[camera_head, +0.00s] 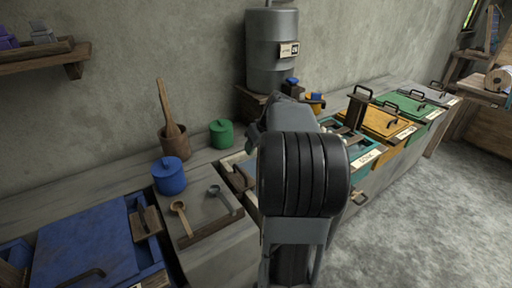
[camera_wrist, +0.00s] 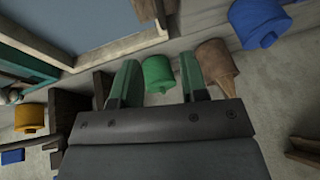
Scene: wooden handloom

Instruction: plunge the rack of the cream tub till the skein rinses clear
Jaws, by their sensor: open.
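The cream tub (camera_wrist: 100,48) shows its pale rim and grey-blue inside at the upper left of the wrist view. A brown wooden piece (camera_wrist: 146,10) stands at its edge; I cannot tell whether it is part of the rack. In the head view a bit of the cream tub (camera_head: 224,164) shows left of my arm, which hides most of it. No skein is visible. My gripper (camera_wrist: 157,68) is open and empty, with its two greenish fingers apart. In the head view my own arm hides the gripper.
A green jar (camera_head: 221,134), blue jar (camera_head: 169,177) and mortar with pestle (camera_head: 174,140) stand left of my arm. Two ladles (camera_head: 180,218) lie in front. A blue tub (camera_head: 85,245) is at left. Teal (camera_head: 368,157), orange (camera_head: 388,120) and green (camera_head: 408,105) tubs line the right.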

